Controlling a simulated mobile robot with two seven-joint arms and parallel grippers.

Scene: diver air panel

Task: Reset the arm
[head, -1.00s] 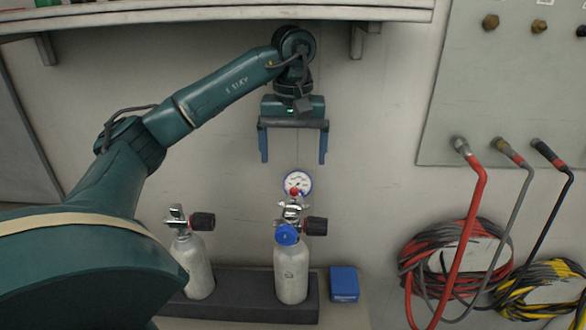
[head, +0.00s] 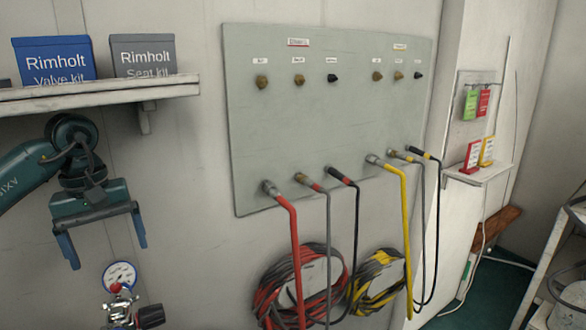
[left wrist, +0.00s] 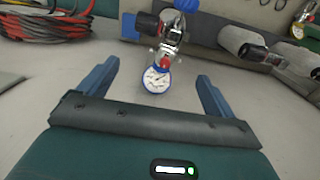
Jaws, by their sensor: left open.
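My left gripper (head: 107,240) points down at the lower left of the head view, in front of the wall. Its two blue fingers are spread wide with nothing between them. Below it is a regulator with a round white pressure gauge (head: 120,275) and a black knob (head: 150,316). In the left wrist view the gauge (left wrist: 156,79) shows beyond the open fingers (left wrist: 155,82), apart from them. My right gripper is in neither view.
A shelf (head: 110,93) with a blue box (head: 53,60) and a grey box (head: 142,55) is above my left arm. A hose panel (head: 330,110) stands right, with red hoses (head: 297,262) and yellow hoses (head: 407,240). Grey cylinders (left wrist: 245,44) show in the wrist view.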

